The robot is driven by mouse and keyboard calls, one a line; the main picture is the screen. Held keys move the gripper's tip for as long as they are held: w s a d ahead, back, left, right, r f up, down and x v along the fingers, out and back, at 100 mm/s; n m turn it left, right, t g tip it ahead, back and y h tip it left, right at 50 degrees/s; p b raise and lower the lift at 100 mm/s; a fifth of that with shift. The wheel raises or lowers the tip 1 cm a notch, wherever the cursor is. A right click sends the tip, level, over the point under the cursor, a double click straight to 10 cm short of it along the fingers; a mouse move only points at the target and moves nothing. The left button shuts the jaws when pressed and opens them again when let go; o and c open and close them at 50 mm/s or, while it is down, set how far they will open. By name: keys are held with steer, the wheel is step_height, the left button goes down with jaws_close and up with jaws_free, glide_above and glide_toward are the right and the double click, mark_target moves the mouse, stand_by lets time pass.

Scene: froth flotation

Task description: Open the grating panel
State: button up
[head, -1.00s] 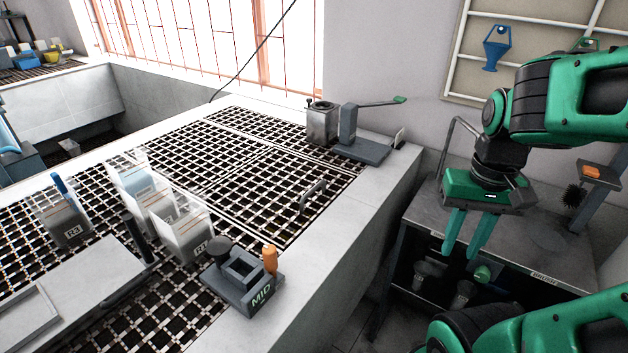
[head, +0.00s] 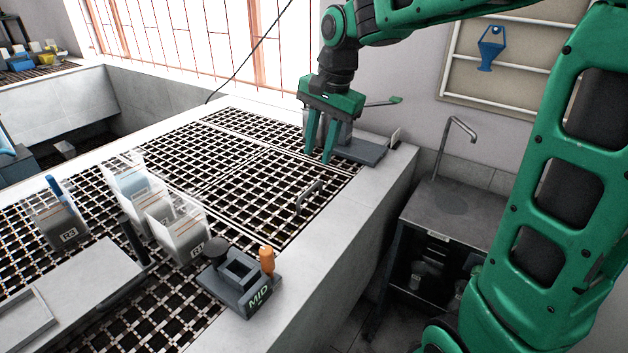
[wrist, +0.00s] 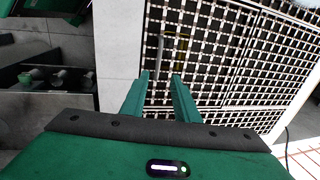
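The grating panel (head: 262,192) is a dark lattice of light-edged bars set flush in the grey deck, lying flat and closed. Its bent handle (head: 309,196) stands up near the panel's right edge. My gripper (head: 319,158) points down above the panel's far right part, beyond the handle in the head view; its two fingers are apart with nothing between them. In the wrist view the fingertips (wrist: 159,76) hang over the grating (wrist: 215,62). A thin grey bar (wrist: 160,48), likely the handle, shows just past them.
A grey device with a green-tipped lever (head: 368,150) stands behind my gripper, partly hidden by it. A MID block with an orange knob (head: 243,283) sits at the deck's front edge. Labelled clear bins (head: 178,230) stand on the grating at left. A steel bench (head: 455,215) stands at right.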

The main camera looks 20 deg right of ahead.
mark_target(311, 188)
steer(key=f, duration=0.3)
steer(key=w+f, duration=0.1)
steer(key=f, duration=0.2)
steer(key=a+f, duration=0.1)
steer(key=f, duration=0.3)
steer(key=shift+w, duration=0.25)
